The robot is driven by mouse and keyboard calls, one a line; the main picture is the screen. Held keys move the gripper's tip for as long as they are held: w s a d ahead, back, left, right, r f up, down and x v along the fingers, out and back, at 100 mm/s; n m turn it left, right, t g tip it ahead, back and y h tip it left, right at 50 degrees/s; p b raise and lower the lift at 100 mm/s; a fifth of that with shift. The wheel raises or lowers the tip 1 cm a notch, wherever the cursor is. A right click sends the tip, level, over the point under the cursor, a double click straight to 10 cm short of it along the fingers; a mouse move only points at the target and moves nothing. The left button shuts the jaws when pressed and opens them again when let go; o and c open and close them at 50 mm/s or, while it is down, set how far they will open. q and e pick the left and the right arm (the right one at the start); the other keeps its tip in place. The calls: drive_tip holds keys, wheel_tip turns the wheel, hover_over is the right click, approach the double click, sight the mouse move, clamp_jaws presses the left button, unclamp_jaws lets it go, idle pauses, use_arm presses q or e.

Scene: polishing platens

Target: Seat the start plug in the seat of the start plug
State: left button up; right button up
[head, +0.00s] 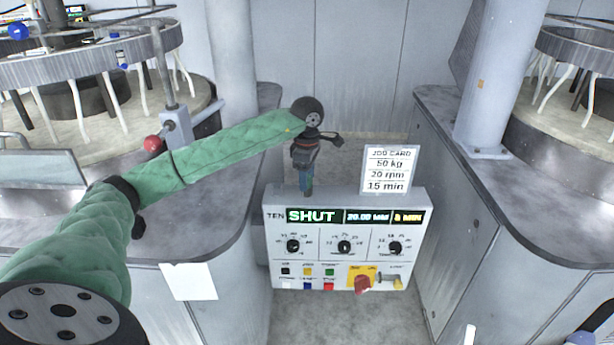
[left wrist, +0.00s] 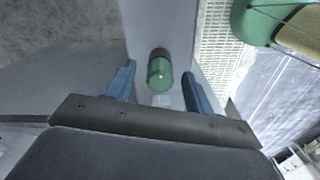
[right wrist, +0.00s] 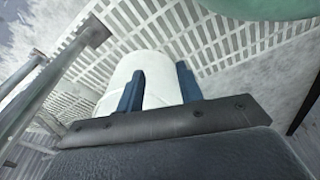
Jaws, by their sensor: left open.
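A green cylinder with a dark end, likely the start plug (left wrist: 160,72), shows between the finger tips of my left gripper (left wrist: 159,84) in the left wrist view. The fingers are spread, with a gap on both sides of it. In the head view the left gripper (head: 306,188) points down at the back edge of the control console (head: 277,248); the plug cannot be made out there. I cannot tell which part of the console is the plug's seat. My right gripper (right wrist: 158,85) shows only in the right wrist view, fingers apart, with a large white cylinder (right wrist: 138,68) beyond them.
The console carries three dials, small coloured buttons, a red knob (head: 362,285) and a yellow part (head: 397,283). A job card (head: 387,169) stands at its back right. Grey machine benches with round platens flank it left (head: 228,185) and right (head: 480,200).

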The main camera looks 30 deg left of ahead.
use_arm(q)
drive_tip(key=shift+r, duration=0.1)
wheel_tip(320, 180, up, 6)
drive_tip(key=shift+b, duration=1.1)
drive_tip(key=shift+r, duration=0.8)
